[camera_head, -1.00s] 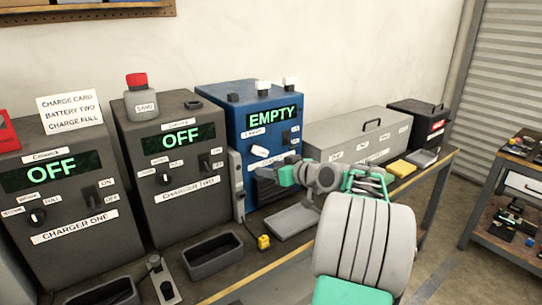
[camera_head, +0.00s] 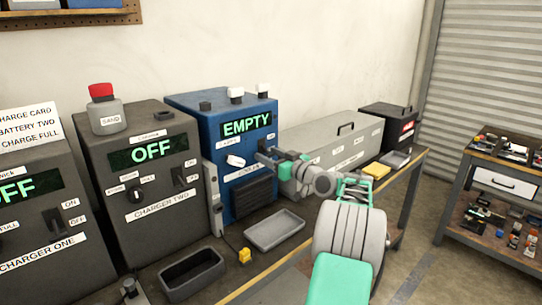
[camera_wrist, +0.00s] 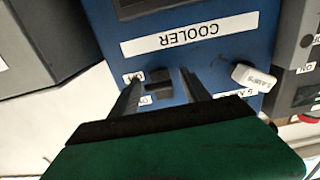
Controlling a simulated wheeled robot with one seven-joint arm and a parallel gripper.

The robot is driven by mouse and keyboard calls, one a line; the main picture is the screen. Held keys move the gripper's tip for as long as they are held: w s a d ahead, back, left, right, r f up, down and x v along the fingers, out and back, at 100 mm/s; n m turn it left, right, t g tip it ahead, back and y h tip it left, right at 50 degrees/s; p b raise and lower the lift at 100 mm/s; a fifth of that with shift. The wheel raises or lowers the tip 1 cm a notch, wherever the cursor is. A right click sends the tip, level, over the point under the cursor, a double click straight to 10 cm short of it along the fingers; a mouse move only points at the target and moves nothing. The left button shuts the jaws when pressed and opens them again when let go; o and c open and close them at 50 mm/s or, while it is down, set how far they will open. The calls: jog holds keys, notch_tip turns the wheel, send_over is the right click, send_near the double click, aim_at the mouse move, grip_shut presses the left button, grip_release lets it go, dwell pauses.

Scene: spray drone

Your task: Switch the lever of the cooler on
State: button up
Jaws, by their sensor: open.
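The cooler (camera_head: 216,140) is a blue box on the bench with a lit green display reading EMPTY. In the wrist view its front (camera_wrist: 185,22) appears upside down, with a white COOLER label. Its lever (camera_wrist: 158,76) is a short dark handle with two small labels beside it, too small to read surely. My gripper (camera_wrist: 161,73) is open, with one finger on each side of the lever. I cannot tell whether either finger touches it. In the head view my gripper (camera_head: 264,160) is at the cooler's front right and hides the lever area.
A white knob (camera_wrist: 254,78) sticks out beside the right finger. Charger two (camera_head: 150,165), reading OFF, stands left of the cooler. A long grey box (camera_head: 330,140) stands to its right. A grey tray (camera_head: 274,230) and a yellow item (camera_head: 245,256) lie in front.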

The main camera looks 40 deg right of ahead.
aim_at(265, 149)
grip_shut()
jog(key=shift+d, duration=0.1)
dwell(0.3)
jog(key=shift+r, duration=0.1)
jog(key=r+g+p, duration=0.1)
jog(key=p, duration=0.1)
jog(key=g+p, duration=0.1)
jog(key=p, duration=0.1)
jog(key=shift+s+r+g, duration=0.2)
jog(key=shift+r+g, duration=0.2)
jog(key=r+g+p, duration=0.1)
jog(key=g+p, duration=0.1)
jog(key=p, duration=0.3)
jog(key=shift+r+g, duration=0.15)
jog(key=shift+g, duration=0.15)
jog(key=g+p, duration=0.1)
jog(key=p, duration=0.2)
jog(key=r+g+p, duration=0.1)
jog(key=g+p, duration=0.1)
jog(key=p, duration=0.2)
jog(key=shift+w, duration=0.1)
jog(key=g+p, duration=0.1)
jog(key=p, duration=0.1)
jog(key=shift+w+p, duration=0.1)
jog(key=shift+p, duration=0.25)
jog(key=shift+g, duration=0.3)
jog(key=shift+f+p, duration=0.1)
jog(key=shift+p, duration=0.2)
